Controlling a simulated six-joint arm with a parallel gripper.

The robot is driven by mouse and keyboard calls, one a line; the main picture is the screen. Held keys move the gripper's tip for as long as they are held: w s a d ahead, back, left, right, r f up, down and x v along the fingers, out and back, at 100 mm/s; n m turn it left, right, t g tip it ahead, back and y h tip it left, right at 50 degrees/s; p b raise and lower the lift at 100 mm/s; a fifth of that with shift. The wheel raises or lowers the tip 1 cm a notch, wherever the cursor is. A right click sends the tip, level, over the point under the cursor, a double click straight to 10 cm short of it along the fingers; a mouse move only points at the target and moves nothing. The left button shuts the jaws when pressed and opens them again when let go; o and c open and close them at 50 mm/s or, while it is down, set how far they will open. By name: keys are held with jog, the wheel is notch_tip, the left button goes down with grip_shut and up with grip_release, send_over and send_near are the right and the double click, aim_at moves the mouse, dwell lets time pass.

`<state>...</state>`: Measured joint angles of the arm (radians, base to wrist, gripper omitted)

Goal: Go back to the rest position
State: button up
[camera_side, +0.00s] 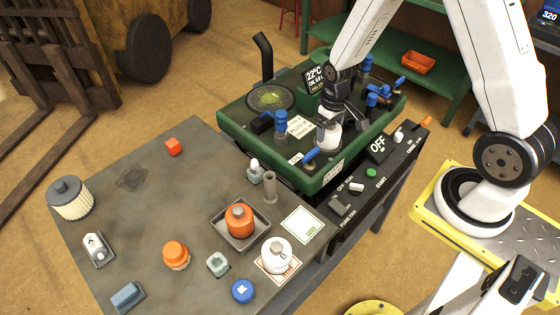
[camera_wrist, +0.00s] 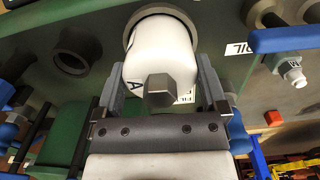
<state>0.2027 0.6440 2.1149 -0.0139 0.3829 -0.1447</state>
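My gripper (camera_wrist: 160,82) has its two fingers on either side of a white canister (camera_wrist: 160,50) with a grey hex end and a letter A on its side. I cannot tell whether the fingers press on it or stand just clear. The canister sits at a round grey ring on the green machine. In the side view my gripper (camera_side: 332,118) is low over the green machine (camera_side: 235,115), and the white canister (camera_side: 328,136) shows beneath it. My arm reaches in from the upper right.
Blue-handled valves (camera_side: 378,96) and a black display (camera_side: 315,76) stand close to my gripper. A control panel (camera_side: 378,148) lines the machine's front. The grey table (camera_side: 130,215) holds an orange canister (camera_side: 239,220), another white canister (camera_side: 277,253) and several small parts.

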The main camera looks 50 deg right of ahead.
jog(key=c, duration=0.7)
jog(key=shift+c, duration=0.2)
jog(key=shift+m, duration=1.1)
grip_shut()
jog(key=o, duration=1.1)
grip_release()
jog(key=shift+r, duration=0.15)
jog(key=shift+r, duration=3.9)
